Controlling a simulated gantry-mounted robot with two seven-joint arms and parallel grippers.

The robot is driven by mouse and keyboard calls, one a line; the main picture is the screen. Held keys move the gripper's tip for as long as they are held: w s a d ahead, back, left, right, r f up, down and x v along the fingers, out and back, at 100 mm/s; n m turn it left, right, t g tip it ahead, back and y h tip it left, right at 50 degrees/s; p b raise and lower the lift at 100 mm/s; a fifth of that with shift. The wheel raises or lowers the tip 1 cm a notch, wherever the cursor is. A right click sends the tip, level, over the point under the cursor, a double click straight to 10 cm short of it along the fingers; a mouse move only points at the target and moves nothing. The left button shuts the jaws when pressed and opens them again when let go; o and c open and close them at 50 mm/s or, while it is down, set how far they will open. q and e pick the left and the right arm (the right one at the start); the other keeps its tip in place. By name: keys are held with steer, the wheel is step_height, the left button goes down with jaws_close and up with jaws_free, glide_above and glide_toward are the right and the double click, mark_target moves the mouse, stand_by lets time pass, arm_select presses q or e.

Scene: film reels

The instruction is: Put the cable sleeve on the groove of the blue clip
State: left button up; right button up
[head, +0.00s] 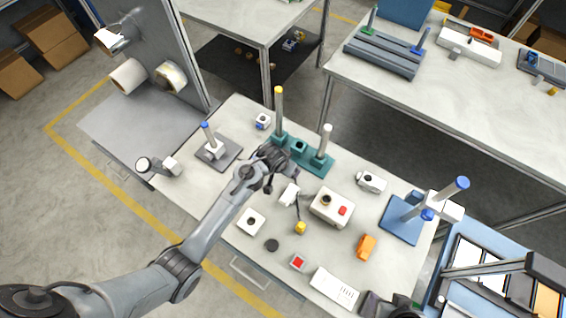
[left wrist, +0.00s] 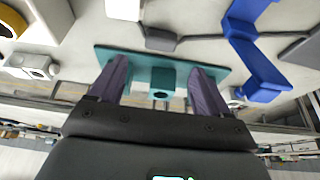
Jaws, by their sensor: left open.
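A bent blue piece (left wrist: 262,65), which may be the blue clip, stands right of the fingers in the left wrist view. A small dark grey piece (left wrist: 160,39) on a thin dark line lies beyond the fingertips; it may be the cable sleeve, but I cannot tell. My gripper and arm hide part of this area in the head view. A dark part of my right gripper (head: 378,303) shows at the bottom edge.
The teal base (head: 312,160) carries upright posts. A grey plate (head: 232,152) with a blue-topped post stands left, and a blue base (head: 398,232) with posts right. A white box (head: 328,214) and orange piece (head: 366,246) are nearby. The front table has small gaps.

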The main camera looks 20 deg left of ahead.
arm_select(q)
steer(key=s+a+r, duration=0.1)
steer(key=s+r, duration=0.1)
steer(key=s, duration=0.6)
steer(key=s+a+r, duration=0.2)
steer(key=s+r, duration=0.1)
steer(key=s, duration=0.4)
steer(key=shift+s, duration=0.35)
steer(key=shift+o, duration=0.5)
steer(key=s+a+r, duration=0.1)
steer(key=s+r, duration=0.4)
steer(key=s, duration=0.7)
steer(key=shift+g, duration=0.4)
steer(key=shift+r, duration=0.15)
steer(key=shift+s+a, duration=0.15)
